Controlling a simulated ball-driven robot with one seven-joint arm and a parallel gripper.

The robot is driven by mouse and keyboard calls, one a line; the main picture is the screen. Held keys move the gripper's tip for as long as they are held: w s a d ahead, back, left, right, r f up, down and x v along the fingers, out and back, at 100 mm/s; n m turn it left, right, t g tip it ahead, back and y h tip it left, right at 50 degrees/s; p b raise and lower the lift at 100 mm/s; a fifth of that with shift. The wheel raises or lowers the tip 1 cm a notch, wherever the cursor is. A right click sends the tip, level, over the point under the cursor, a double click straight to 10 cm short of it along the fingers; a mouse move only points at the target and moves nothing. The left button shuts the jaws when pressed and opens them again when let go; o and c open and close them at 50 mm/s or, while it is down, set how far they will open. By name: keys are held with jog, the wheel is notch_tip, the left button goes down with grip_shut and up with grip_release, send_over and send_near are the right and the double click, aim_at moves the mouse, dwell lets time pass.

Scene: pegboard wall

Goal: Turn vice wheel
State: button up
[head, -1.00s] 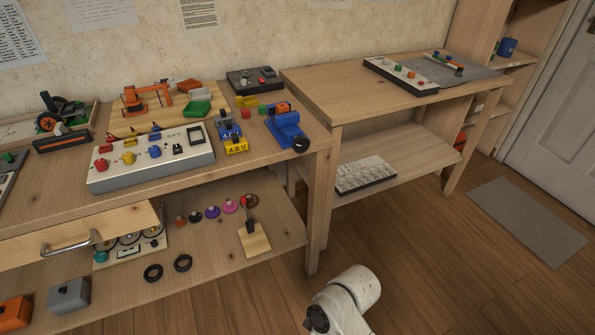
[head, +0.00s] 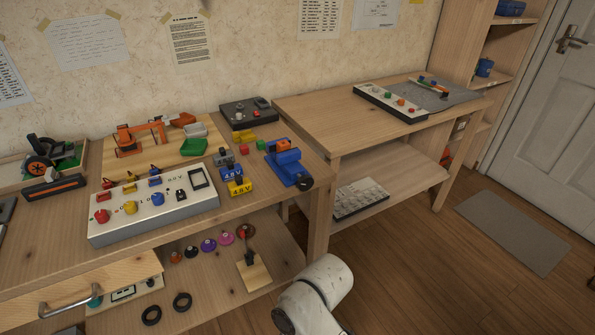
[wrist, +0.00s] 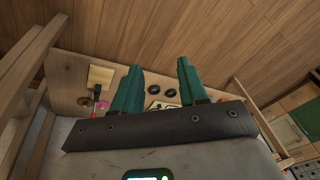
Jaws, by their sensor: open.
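A blue vice (head: 284,163) with an orange piece in its jaws stands at the right front corner of the left workbench in the head view. Its small black wheel (head: 306,184) faces the bench's front edge. My gripper (wrist: 157,78) shows in the wrist view with two teal fingers spread apart and nothing between them. The vice is not visible in the wrist view. In the head view only a white link of my arm shows at the bottom, and my gripper is out of sight there.
A white control box (head: 155,208) and blue and yellow 4.8V blocks (head: 236,181) sit left of the vice. The lower shelf holds coloured discs and black rings (head: 182,302). A second table (head: 345,118) stands to the right. Wooden floor in front is open.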

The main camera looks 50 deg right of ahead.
jog(key=w+d+r+n+p, duration=0.1)
jog(key=w+r+n+p, duration=0.25)
jog(key=w+r, duration=0.55)
notch_tip(320, 180, up, 19)
jog(key=n+g+h+p, duration=0.2)
jog(key=n+p, duration=0.5)
jog(key=p, duration=0.2)
send_over(305, 175)
jog(key=shift+s+f+b, duration=0.15)
jog(key=shift+b, duration=0.15)
notch_tip(305, 175, down, 10)
jog(key=shift+f, duration=0.1)
grip_shut()
